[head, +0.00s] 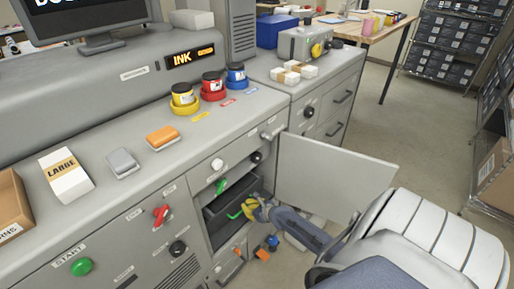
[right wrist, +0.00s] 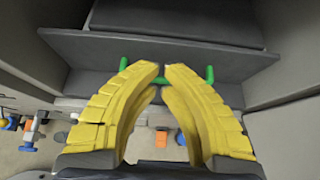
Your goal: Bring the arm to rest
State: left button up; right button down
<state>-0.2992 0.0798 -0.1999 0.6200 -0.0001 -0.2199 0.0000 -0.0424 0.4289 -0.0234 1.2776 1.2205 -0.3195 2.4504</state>
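My right gripper (head: 252,204) has yellow fingers and reaches into the open cabinet below the counter. In the right wrist view its curved fingertips (right wrist: 163,69) nearly meet, with only a narrow gap. They are at the green handle (right wrist: 209,75) of a dark drawer or tray (right wrist: 90,45). Part of the bar shows in the gap; I cannot tell whether the fingers touch it. In the head view the green handle (head: 234,216) shows just left of the fingers. My right arm comes in from the lower right. My left gripper is not in view.
The open cabinet door (head: 335,175) stands out just beyond my right arm. Above the gripper are a green knob (head: 221,186) and the counter with yellow, red and blue ink pots (head: 212,87). Small orange and blue items (head: 262,254) are low beside the arm. Open floor (head: 425,130) lies right.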

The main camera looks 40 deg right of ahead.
jog(key=shift+a+v, duration=0.25)
jog(key=shift+v, duration=2.8)
jog(key=s+d+f+n+g+h, duration=0.1)
jog(key=s+f+n+g, duration=0.1)
jog(key=s+f+n, duration=0.6)
jog(key=s+f+n+g+h, duration=0.1)
jog(key=s+f+n+g, duration=0.15)
jog(key=f+n, duration=0.85)
jog(key=s+a+f+n+g, duration=0.1)
jog(key=s+a+f+n, duration=0.2)
jog(key=s+f+n, duration=0.3)
jog(key=s+a+f+n+g, duration=0.1)
jog(key=s+a+f+n, duration=0.1)
jog(key=s+f+n, duration=0.35)
jog(key=s+a+f+n+g, duration=0.1)
jog(key=s+a+f+n, duration=0.1)
jog(key=s+a, duration=0.3)
jog(key=s+a+f+n+g, duration=0.1)
jog(key=s+a, duration=0.4)
jog(key=s, duration=0.6)
jog(key=s+a+f+n+g, duration=0.2)
jog(key=s+a+n, duration=0.3)
jog(key=s, duration=0.4)
jog(key=shift+a+f+y, duration=0.2)
jog(key=shift+f+y, duration=0.2)
jog(key=shift+f, duration=0.4)
jog(key=shift+s, duration=0.1)
